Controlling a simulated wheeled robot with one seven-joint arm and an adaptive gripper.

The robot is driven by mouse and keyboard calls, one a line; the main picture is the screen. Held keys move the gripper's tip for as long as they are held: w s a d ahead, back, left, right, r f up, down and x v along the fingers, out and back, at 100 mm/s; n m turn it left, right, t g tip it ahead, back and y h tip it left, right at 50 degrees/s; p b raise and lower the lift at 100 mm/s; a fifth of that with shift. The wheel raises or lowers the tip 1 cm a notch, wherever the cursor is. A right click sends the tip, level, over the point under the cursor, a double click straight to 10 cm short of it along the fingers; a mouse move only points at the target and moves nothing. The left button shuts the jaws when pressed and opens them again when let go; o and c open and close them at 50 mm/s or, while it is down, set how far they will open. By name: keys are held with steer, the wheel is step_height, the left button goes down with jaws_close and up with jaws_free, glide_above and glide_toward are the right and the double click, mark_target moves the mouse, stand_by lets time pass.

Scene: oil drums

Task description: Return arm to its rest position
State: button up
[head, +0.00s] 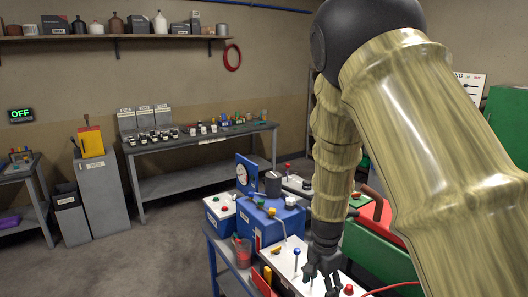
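My arm comes in from the right in a streaked yellow-tan cover, bends at a black joint at the top and hangs down over the bench. My gripper (324,281) is black and points downward at the bottom of the view, in front of a white-topped control box (284,268). Its fingers look spread apart, with nothing seen between them. I cannot tell whether it touches the box or the small levers on it.
A blue device (268,222) with a dark cylinder, a gauge (243,174) and a red-and-green machine (375,245) crowd around the arm. A workbench (200,143) stands at the back wall below a shelf (120,37). Grey floor (150,255) is open at left.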

steer(key=s+d+f+n+b, duration=0.2)
steer(key=f, duration=0.8)
steer(key=s+d+f+n+b, duration=0.1)
steer(key=s+d+f+b, duration=0.1)
steer(key=f, duration=0.8)
steer(key=s+d+f+n+b, duration=0.1)
steer(key=s+f+n+b, duration=0.3)
steer(key=s+f, duration=0.8)
steer(key=s+d+f+n+b, duration=0.1)
steer(key=s+f+n+b, duration=0.3)
steer(key=s+f, duration=0.8)
steer(key=s+b, duration=0.2)
steer(key=s, duration=0.5)
steer(key=shift+s, duration=0.35)
steer(key=shift+d, duration=0.15)
